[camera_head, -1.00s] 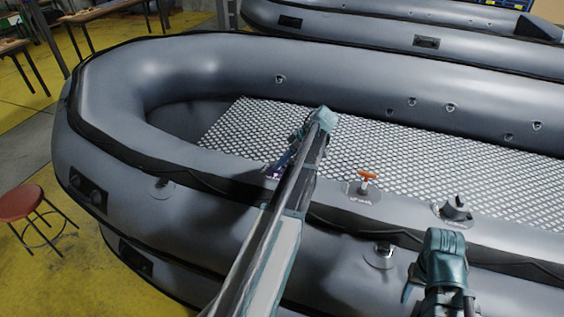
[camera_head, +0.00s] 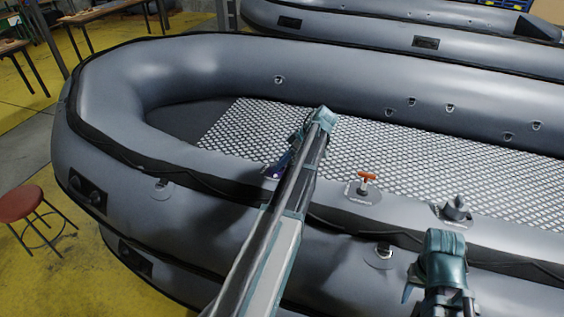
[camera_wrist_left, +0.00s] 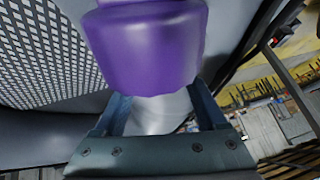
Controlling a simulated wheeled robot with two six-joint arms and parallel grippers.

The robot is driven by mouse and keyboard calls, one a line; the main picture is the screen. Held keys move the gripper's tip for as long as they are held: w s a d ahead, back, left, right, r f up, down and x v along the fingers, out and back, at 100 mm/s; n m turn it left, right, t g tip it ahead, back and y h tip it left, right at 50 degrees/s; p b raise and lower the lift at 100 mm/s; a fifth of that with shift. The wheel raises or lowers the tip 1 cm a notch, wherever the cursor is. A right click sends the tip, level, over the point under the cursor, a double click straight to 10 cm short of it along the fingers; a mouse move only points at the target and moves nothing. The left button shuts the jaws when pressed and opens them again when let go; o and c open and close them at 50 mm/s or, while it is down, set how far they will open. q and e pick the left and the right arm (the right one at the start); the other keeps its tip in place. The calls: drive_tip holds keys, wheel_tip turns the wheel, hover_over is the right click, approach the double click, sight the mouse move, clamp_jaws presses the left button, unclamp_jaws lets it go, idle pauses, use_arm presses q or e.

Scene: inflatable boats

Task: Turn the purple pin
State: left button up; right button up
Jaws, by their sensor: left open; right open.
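The purple pin (camera_wrist_left: 145,45) fills the top middle of the left wrist view, with a pale grey stem (camera_wrist_left: 160,112) below its wide head. The fingers of my left gripper (camera_wrist_left: 160,110) are open, one on each side of the stem. I cannot tell whether they touch it. My right gripper (camera_head: 410,286) is at the lower right, open and away from the pin.
A red T-handle (camera_head: 367,176) and a dark grey knob (camera_head: 456,208) stand on the near tube of the grey inflatable boat (camera_head: 200,70), right of my left arm. A metal ring fitting (camera_head: 382,257) is lower down. A red stool (camera_head: 20,202) stands on the floor at left.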

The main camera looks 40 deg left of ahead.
use_arm(q)
drive_tip(key=p+v, duration=0.9)
drive_tip(key=v, duration=0.3)
drive_tip(key=shift+s+r+p, duration=0.1)
drive_tip(key=shift+p, duration=0.25)
drive_tip(key=shift+p+v, duration=0.65)
drive_tip(key=shift+v, duration=0.2)
drive_tip(key=shift+d, duration=0.1)
